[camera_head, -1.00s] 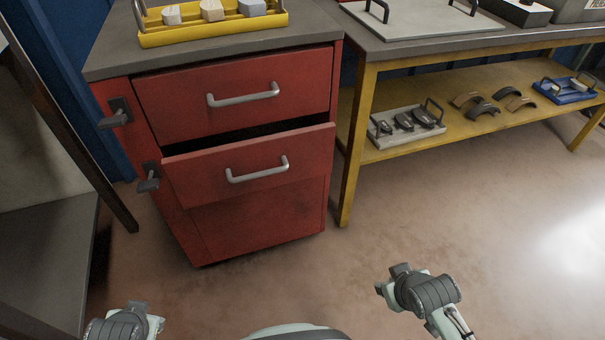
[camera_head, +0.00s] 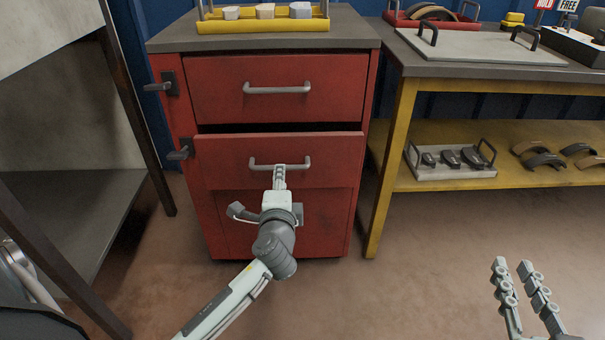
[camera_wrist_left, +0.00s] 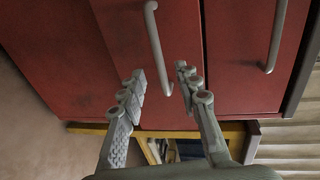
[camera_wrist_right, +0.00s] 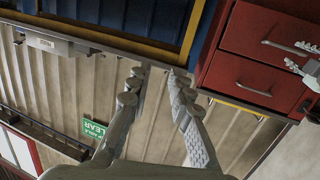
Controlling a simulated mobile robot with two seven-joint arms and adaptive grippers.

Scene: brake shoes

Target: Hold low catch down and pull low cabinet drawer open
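The red low drawer (camera_head: 228,165) stands slightly out, with a dark gap above its front. Its silver handle (camera_head: 303,163) also shows in the left wrist view (camera_wrist_left: 156,45). My left gripper (camera_head: 279,172) is at this handle; in the left wrist view its fingers (camera_wrist_left: 160,76) are apart, on either side of the bar, not closed on it. The dark low catch (camera_head: 181,151) is on the cabinet's left edge beside the drawer, with no gripper on it. My right gripper (camera_head: 513,265) is open and empty at the lower right, well away from the cabinet; its fingers show in the right wrist view (camera_wrist_right: 157,75).
The upper drawer (camera_head: 225,88) is shut, with its own catch (camera_head: 168,84). A yellow tray (camera_head: 260,26) sits on the cabinet top. A yellow-framed bench (camera_head: 402,125) stands close at the right. A dark-framed shelf (camera_head: 70,195) stands at the left. Floor in front is clear.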

